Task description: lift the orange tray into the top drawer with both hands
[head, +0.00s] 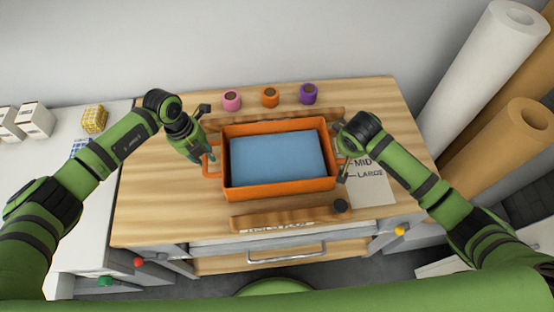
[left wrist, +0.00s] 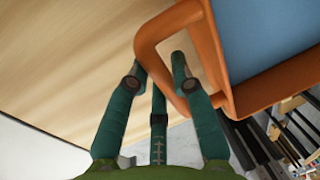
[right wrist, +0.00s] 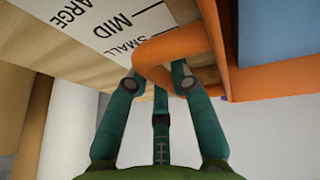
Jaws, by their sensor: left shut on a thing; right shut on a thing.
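The orange tray (head: 230,187), with a blue slab (head: 277,158) filling its inside, is level over the middle of the wooden bench top. I cannot tell whether its base touches the wood. My left gripper (head: 207,158) is shut on the tray's left handle; the fingers (left wrist: 158,74) sit either side of the orange loop in the left wrist view. My right gripper (head: 343,168) is at the right handle; its fingers (right wrist: 158,78) close on that loop in the right wrist view.
Pink (head: 232,99), orange (head: 270,97) and purple (head: 308,93) pots stand behind the tray. A wooden strip (head: 280,219) and a dark knob (head: 340,206) lie in front. A size sheet (head: 372,188) lies at right. Large rolls (head: 480,70) stand at far right.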

